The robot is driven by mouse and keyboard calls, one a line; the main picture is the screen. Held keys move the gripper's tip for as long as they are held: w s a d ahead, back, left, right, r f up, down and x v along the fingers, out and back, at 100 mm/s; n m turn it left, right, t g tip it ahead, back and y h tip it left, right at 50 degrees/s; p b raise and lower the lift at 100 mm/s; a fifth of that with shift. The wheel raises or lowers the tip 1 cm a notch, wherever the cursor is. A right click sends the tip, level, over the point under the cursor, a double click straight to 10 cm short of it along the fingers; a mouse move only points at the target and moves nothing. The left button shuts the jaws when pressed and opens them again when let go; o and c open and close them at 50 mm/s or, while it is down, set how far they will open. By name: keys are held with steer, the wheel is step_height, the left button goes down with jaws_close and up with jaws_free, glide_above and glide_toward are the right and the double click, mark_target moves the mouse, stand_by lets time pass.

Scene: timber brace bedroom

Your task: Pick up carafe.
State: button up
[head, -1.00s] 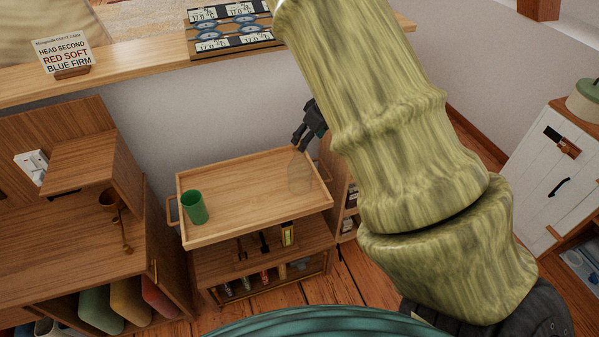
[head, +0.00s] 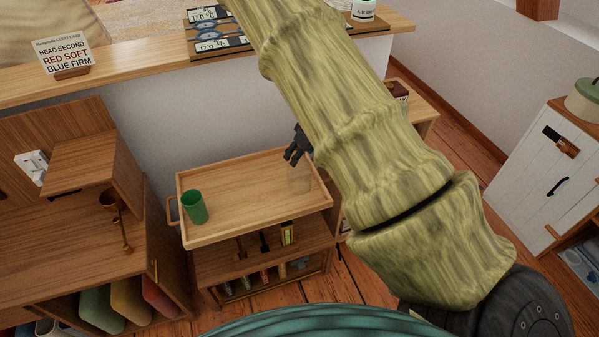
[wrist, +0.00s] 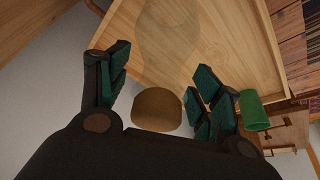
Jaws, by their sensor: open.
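The carafe (head: 299,181) is clear glass and faint to see. It stands at the right part of the wooden tray top of a small cart (head: 245,185). In the wrist view, its see-through outline (wrist: 168,35) shows beyond the fingers. A round brown piece (wrist: 157,108), perhaps its stopper, appears between the fingers. My gripper (head: 292,158) is above the carafe, pointing down, its fingers close to the carafe's top. In the wrist view, my gripper (wrist: 160,82) is open, with a finger on each side of the brown piece. I cannot tell whether they touch.
A green cup (head: 194,207) stands at the tray's left; it also shows in the wrist view (wrist: 253,110). The tray has a raised rim, and its middle is clear. A white wall with a wooden ledge (head: 130,72) rises behind. A wooden cabinet (head: 60,225) is left.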

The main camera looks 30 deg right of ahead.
steer(key=shift+f, duration=0.15)
jaws_close()
steer(key=shift+w, duration=0.1)
stand_by(0.5)
